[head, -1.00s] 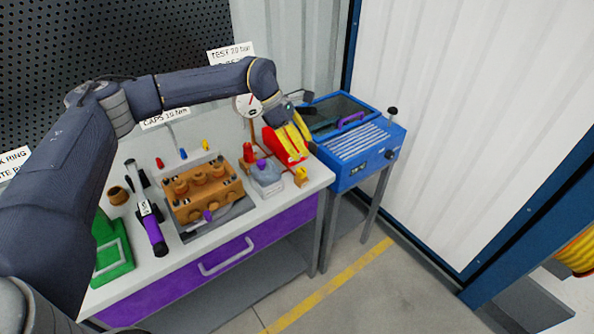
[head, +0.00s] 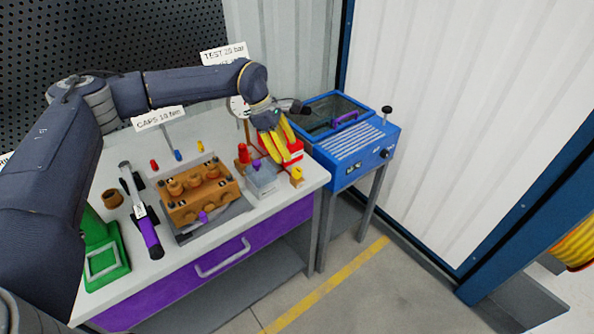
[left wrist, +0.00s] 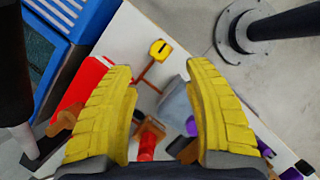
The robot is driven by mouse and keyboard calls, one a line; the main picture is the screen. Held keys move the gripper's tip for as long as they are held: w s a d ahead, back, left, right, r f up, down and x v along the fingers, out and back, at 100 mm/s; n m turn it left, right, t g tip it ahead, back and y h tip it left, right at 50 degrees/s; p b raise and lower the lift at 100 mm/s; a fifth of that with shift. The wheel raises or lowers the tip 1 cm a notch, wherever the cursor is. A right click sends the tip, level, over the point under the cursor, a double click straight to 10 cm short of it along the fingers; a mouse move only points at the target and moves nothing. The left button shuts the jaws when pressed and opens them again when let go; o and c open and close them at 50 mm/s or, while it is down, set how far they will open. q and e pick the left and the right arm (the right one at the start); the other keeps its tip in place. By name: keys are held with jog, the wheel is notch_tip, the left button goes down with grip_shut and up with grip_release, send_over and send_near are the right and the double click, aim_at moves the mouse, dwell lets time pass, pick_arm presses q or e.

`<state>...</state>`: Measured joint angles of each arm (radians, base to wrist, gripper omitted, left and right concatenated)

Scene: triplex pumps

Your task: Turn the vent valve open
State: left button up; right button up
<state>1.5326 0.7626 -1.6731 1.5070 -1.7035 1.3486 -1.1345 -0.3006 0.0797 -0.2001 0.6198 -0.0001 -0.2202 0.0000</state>
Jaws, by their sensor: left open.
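My left gripper (head: 281,154) has yellow fingers, open and pointing down in front of the red box (head: 294,153) at the bench's right end. In the left wrist view the open fingers (left wrist: 161,72) have nothing gripped between them. A yellow handle-like part (left wrist: 158,50) on a thin copper-brown pipe shows between and beyond the fingertips; it is at the bench's right corner (head: 297,177) in the head view. A red knob (head: 243,153) stands left of the gripper. I cannot tell which part is the vent valve. My right gripper is not in view.
A grey tank (head: 262,182) with a purple cap stands close below the gripper. The brown pump block (head: 202,192) is farther left. A blue machine (head: 352,155) stands right of the bench. A round gauge (head: 239,107) is behind the gripper.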

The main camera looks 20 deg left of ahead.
aim_at(296, 169)
pick_arm(q)
jog(key=x, duration=0.9)
jog(key=shift+f, duration=0.25)
jog(key=shift+c, duration=0.4)
grip_shut()
